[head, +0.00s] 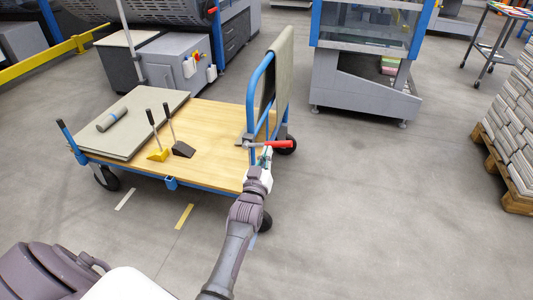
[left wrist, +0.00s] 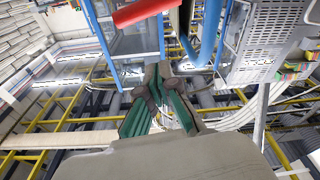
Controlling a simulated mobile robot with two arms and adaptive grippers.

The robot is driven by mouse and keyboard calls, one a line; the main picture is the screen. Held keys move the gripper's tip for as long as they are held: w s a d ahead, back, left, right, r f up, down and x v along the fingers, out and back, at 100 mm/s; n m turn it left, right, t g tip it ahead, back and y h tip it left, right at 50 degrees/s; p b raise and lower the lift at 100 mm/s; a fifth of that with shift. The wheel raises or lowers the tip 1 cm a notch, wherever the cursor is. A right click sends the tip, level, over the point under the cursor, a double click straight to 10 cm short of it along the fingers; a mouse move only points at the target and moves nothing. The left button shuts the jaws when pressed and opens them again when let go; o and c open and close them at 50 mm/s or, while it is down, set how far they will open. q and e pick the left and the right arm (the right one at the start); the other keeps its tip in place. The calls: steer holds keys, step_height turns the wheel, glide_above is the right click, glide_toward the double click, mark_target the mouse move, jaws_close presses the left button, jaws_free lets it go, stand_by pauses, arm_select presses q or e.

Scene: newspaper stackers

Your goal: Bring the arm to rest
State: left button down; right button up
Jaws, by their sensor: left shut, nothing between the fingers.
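My left arm reaches up from the bottom centre of the head view. My left gripper (head: 265,156) is beside the cart's blue handle frame, just below a red lever (head: 282,144). In the left wrist view the fingers (left wrist: 158,105), with green pads, are together and empty. The red lever (left wrist: 145,10) crosses the top of that view, apart from the fingers as far as I can see. In the head view I cannot tell whether the gripper touches the lever. My right gripper is not in view.
The flat cart (head: 218,125) has a wooden deck, grey boards (head: 150,110) with a roll (head: 112,119), and yellow (head: 157,154) and black (head: 182,149) scrapers. A machine (head: 365,80) stands behind. A pallet (head: 505,180) of stacked papers is at right. The floor right of the arm is clear.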

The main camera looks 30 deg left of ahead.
arm_select(q)
steer(key=shift+f, duration=0.1)
stand_by(0.4)
